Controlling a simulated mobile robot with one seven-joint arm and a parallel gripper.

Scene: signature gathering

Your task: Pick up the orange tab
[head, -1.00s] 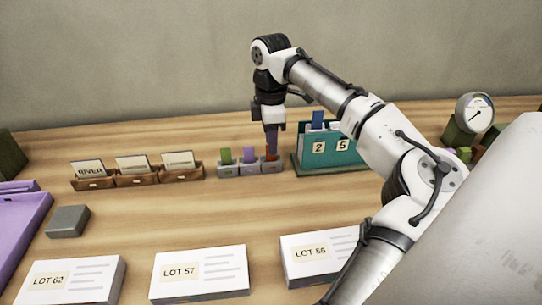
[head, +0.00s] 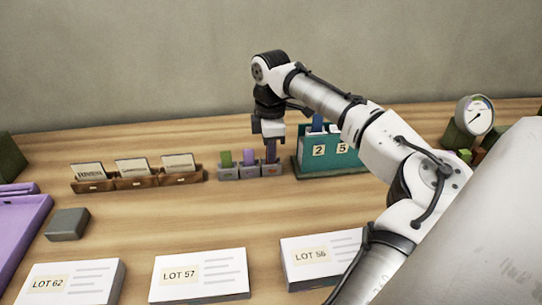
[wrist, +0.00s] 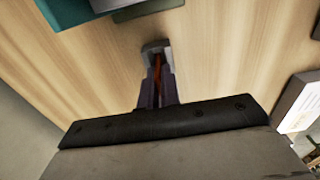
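The orange tab (wrist: 157,64) stands in the rightmost of a row of small grey holders (head: 271,170). In the head view it is almost wholly hidden by my fingers. My gripper (head: 271,152) points down over that holder, its dark fingertips close above the holder. In the wrist view a thin orange strip shows between the two fingers (wrist: 158,90), with the grey holder (wrist: 157,46) around its far end. The fingers are close together, one on each side of the tab. I cannot tell whether they press on it.
A green tab (head: 226,158) and a purple tab (head: 249,156) stand in the neighbouring holders. A teal date block (head: 335,165) is close on the right. Brown card holders (head: 138,182) stand to the left. White lot boxes (head: 200,277) lie in front, with clear table between.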

